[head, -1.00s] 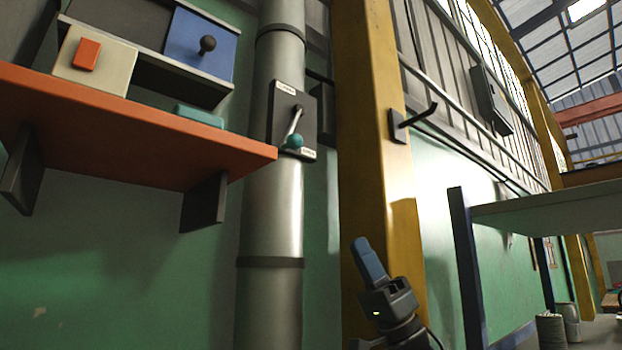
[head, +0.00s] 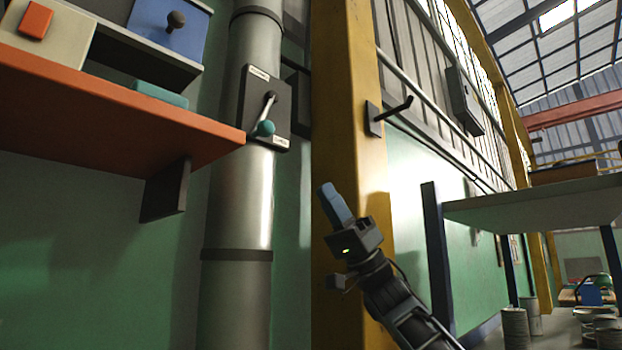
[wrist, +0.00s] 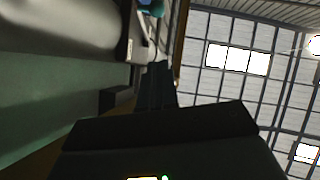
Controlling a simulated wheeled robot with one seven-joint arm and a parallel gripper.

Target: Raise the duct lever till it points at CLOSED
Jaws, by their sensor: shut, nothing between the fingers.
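The duct lever (head: 264,119) is a light metal arm with a teal ball knob (head: 264,128), on a dark plate (head: 280,105) fixed to the grey vertical duct (head: 240,200). It points down and slightly left, toward the lower label (head: 281,141); the upper label (head: 260,73) is at the plate's top. Both labels are too small to read. My gripper (head: 330,195) is shut and empty, in front of the yellow column, below and to the right of the lever and apart from it. The wrist view shows my fingers (wrist: 155,85) and part of the teal knob (wrist: 152,8) at the top edge.
An orange shelf (head: 120,110) juts out left of the lever, with a cream box with an orange switch (head: 36,20) and a blue panel with a dark knob (head: 176,20). A yellow column (head: 345,100) with a dark hook (head: 395,108) stands to the right.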

